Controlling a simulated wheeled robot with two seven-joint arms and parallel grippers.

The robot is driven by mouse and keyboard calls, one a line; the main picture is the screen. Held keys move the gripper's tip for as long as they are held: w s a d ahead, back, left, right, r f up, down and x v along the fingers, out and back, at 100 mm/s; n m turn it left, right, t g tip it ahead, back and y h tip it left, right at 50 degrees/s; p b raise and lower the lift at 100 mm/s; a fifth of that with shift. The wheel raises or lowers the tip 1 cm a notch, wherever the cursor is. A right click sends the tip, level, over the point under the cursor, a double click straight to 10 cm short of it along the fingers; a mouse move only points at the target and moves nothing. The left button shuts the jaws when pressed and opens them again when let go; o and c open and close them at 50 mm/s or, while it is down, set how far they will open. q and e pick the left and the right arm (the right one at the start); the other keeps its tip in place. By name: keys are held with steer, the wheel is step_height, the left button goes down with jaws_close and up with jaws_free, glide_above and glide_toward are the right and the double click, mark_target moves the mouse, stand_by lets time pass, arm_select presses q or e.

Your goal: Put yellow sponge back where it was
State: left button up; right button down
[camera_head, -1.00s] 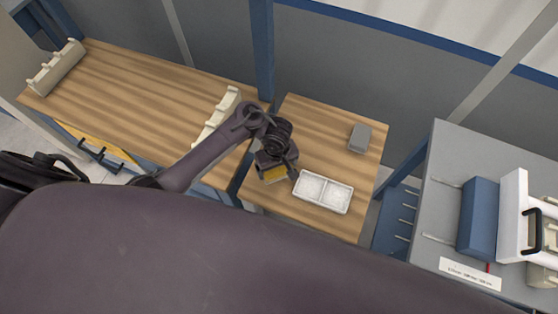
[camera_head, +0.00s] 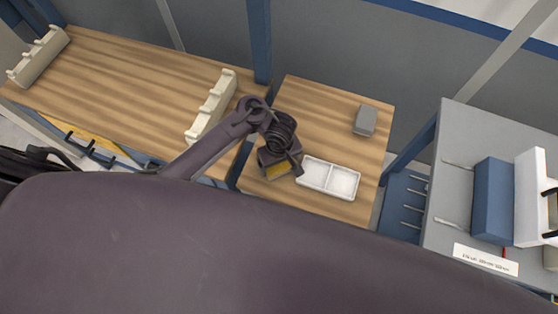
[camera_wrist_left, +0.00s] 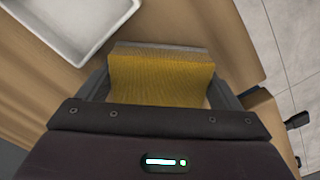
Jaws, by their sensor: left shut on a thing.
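The yellow sponge (camera_wrist_left: 160,78) is between the two fingers of my left gripper (camera_wrist_left: 165,90) in the left wrist view. My left gripper is shut on it. In the head view, the left gripper (camera_head: 280,168) is over the small wooden table (camera_head: 310,115), just left of the white two-part tray (camera_head: 328,178). Only a small yellow strip of the sponge (camera_head: 277,172) shows there; the arm hides the rest. I cannot tell whether the sponge touches the table. My right gripper is not in view.
A grey block (camera_head: 365,120) lies on the small table's far right. A cream rack (camera_head: 211,108) stands on the long wooden table (camera_head: 130,85) at left, with another rack (camera_head: 38,56) at its far end. A grey bench (camera_head: 450,170) with a blue block (camera_head: 493,198) is at right.

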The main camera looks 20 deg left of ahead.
arm_select(q)
steer(key=o, duration=0.7)
steer(key=shift+w+a+f, duration=0.1)
steer(key=shift+f, duration=0.05)
steer(key=shift+r, duration=0.2)
step_height(320, 180, up, 12)
steer(key=p, duration=0.6)
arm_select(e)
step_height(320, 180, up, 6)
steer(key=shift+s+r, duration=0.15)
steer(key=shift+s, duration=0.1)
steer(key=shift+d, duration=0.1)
